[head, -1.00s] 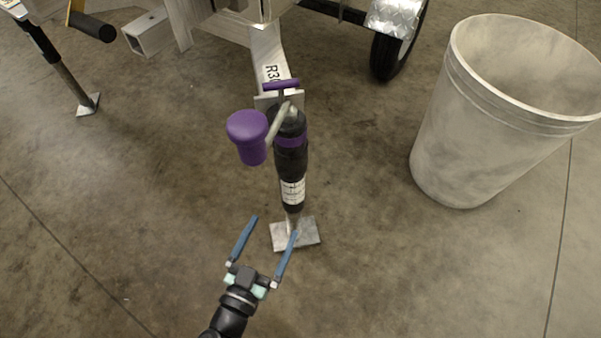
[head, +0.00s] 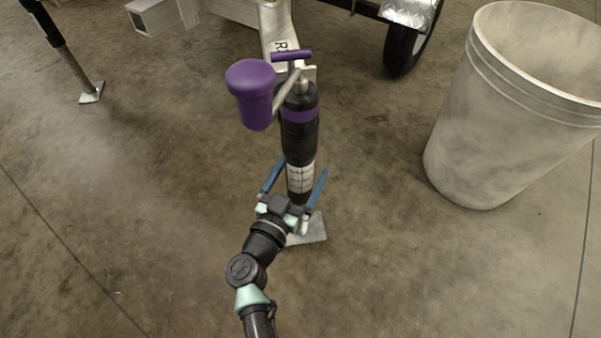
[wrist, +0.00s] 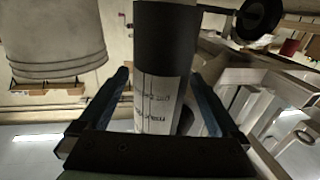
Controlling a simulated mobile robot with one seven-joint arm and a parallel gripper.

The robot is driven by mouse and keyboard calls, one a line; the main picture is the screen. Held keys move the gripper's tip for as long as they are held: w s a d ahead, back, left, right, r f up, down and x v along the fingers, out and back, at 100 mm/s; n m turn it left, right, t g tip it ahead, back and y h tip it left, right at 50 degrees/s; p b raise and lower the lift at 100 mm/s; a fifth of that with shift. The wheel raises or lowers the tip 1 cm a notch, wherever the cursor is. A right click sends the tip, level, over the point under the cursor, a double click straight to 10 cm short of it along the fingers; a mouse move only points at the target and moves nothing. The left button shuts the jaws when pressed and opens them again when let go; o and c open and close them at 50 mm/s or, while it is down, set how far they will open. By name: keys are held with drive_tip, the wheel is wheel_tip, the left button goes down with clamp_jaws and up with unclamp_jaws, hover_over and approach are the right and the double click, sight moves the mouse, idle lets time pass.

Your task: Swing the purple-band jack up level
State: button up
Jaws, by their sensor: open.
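The purple-band jack (head: 299,135) stands upright in the middle of the head view, with a black tube, a purple band and a white label. Its purple crank knob (head: 252,92) sticks out to the left near the top, and a purple T-handle (head: 291,55) sits by the trailer bracket. Its foot plate (head: 312,231) is partly hidden by my gripper. My gripper (head: 297,174) is open, its two blue fingers on either side of the lower tube by the label. In the wrist view the jack tube (wrist: 165,45) stands between the spread fingers, with gaps beside it.
A large pale bin (head: 490,120) stands on the floor at right. A trailer wheel (head: 404,45) is at the back. Another jack (head: 66,60) with a foot plate stands at far left. The concrete floor at left and front is clear.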

clamp_jaws()
idle(0.4)
drive_tip(key=shift+a+r+p, duration=0.1)
drive_tip(key=shift+p, duration=0.3)
